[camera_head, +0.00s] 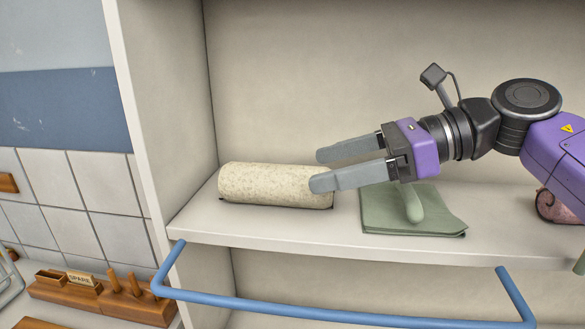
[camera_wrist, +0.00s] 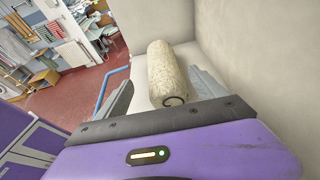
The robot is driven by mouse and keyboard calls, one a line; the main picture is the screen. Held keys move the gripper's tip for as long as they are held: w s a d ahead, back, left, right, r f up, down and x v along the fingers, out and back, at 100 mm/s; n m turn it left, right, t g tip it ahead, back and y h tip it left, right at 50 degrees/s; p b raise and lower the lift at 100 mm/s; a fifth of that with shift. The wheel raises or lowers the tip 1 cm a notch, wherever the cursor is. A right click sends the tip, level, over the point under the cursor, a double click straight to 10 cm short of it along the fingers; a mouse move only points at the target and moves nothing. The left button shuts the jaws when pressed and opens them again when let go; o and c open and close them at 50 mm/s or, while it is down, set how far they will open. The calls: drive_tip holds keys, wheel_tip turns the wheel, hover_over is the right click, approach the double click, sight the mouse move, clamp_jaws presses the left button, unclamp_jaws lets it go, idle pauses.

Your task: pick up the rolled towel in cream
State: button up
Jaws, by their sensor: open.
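The rolled cream towel (camera_head: 270,186) lies on its side on the shelf, its long axis running left to right in the head view. My gripper (camera_head: 318,170) is open at the towel's right end, with one grey finger in front of the towel's right end and the other behind and slightly above. In the wrist view the towel (camera_wrist: 168,75) lies between the two fingers, its round end facing the gripper palm. The near finger overlaps part of the towel's right end in the head view. I cannot tell whether either finger touches it.
A folded green cloth (camera_head: 385,213) with a pale green rounded object (camera_head: 412,203) on it lies below my gripper. A pinkish round item (camera_head: 552,207) sits at the right. A blue rail (camera_head: 330,307) runs along the front, below the shelf (camera_head: 290,232). The cabinet's left wall (camera_head: 165,100) stands beside the towel.

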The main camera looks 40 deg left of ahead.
sight(284, 181)
drive_tip(key=shift+w+f, duration=0.2)
drive_tip(key=shift+w, duration=0.1)
drive_tip(key=shift+a+f+h, duration=0.2)
drive_tip(key=shift+h, duration=0.2)
drive_tip(key=p+x, duration=0.3)
drive_tip(key=x, duration=0.3)
drive_tip(key=shift+s+a, duration=0.2)
drive_tip(key=shift+a, duration=0.2)
drive_tip(key=shift+s+a+f, duration=0.2)
drive_tip(key=shift+a, duration=0.1)
drive_tip(key=c, duration=1.5)
